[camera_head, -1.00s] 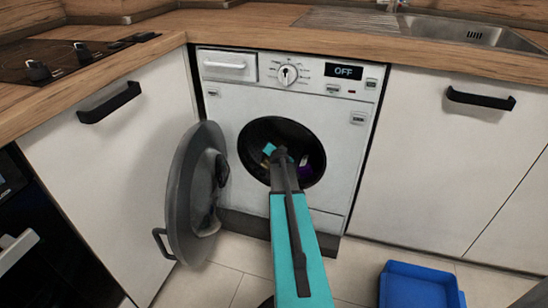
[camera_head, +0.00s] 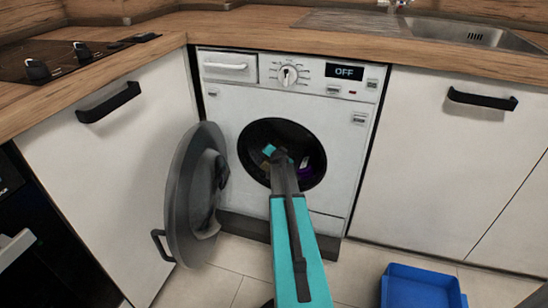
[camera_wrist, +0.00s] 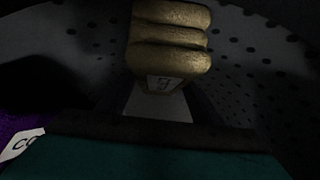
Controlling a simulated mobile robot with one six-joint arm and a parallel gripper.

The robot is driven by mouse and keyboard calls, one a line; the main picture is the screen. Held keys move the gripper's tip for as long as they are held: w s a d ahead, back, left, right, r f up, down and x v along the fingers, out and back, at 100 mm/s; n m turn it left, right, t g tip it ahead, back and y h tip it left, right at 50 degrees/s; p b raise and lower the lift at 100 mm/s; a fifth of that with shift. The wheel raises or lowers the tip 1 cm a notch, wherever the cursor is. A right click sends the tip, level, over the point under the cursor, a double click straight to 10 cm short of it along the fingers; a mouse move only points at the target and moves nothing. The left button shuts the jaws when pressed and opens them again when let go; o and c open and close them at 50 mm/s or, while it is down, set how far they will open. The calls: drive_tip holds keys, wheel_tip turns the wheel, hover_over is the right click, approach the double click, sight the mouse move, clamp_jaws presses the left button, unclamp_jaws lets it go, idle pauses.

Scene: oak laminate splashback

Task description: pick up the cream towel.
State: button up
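A tan-cream folded cloth, which looks like the cream towel (camera_wrist: 170,40), shows at top centre in the wrist view, with a small pale label on its lower front. It lies inside the dark perforated drum. My gripper (camera_head: 281,155) reaches through the open washer door opening in the head view, and my arm hides much of the drum. In the wrist view its dark body spans the lower part, just below the towel. The fingers are too dark there to tell whether they touch or hold it.
The washing machine (camera_head: 337,120) reads OFF, and its round door (camera_head: 185,190) stands open to the left. Purple cloth (camera_wrist: 15,130) with a white label lies at lower left in the wrist view. A blue bin (camera_head: 420,286) is on the floor at right.

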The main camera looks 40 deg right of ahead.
drive_tip(key=c, duration=0.8)
drive_tip(key=shift+r, duration=0.1)
drive_tip(key=shift+r+p, duration=1.05)
drive_tip(key=shift+r, duration=0.6)
drive_tip(key=shift+s+a+r, duration=0.2)
drive_tip(key=shift+s, duration=0.05)
drive_tip(key=s+a+p, duration=0.1)
drive_tip(key=s+a, duration=0.2)
drive_tip(key=s, duration=0.1)
drive_tip(key=s+a+p, duration=0.2)
drive_tip(key=s+a, duration=0.1)
drive_tip(key=s, duration=0.1)
drive_tip(key=s+a+r+p, duration=0.1)
drive_tip(key=s+a, duration=0.2)
drive_tip(key=s, duration=0.1)
drive_tip(key=shift+a+r, duration=0.1)
drive_tip(key=shift+a, duration=0.15)
